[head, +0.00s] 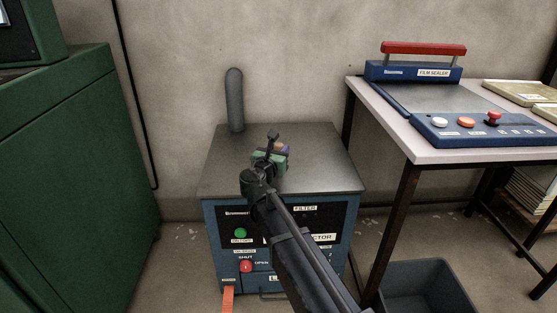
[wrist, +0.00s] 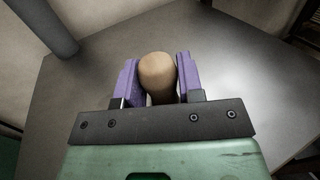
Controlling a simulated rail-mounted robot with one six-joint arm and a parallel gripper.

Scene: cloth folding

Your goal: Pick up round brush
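The round brush (wrist: 158,74) shows in the wrist view as a tan, rounded wooden end between my gripper's two purple fingers. My gripper (wrist: 158,82) has one finger against each side of it, with no clear gap. The bristles are hidden. In the head view my gripper (head: 284,149) is over the middle of the grey top of the blue filter cabinet, and only a small brown bit of the brush (head: 279,146) shows. I cannot tell whether the brush touches the top.
A grey upright pipe (head: 235,100) stands at the back left of the cabinet top (head: 330,175). The rest of that top is clear. A table with a blue film sealer (head: 470,128) is at the right, a green cabinet (head: 70,170) at the left, a grey bin (head: 425,270) below.

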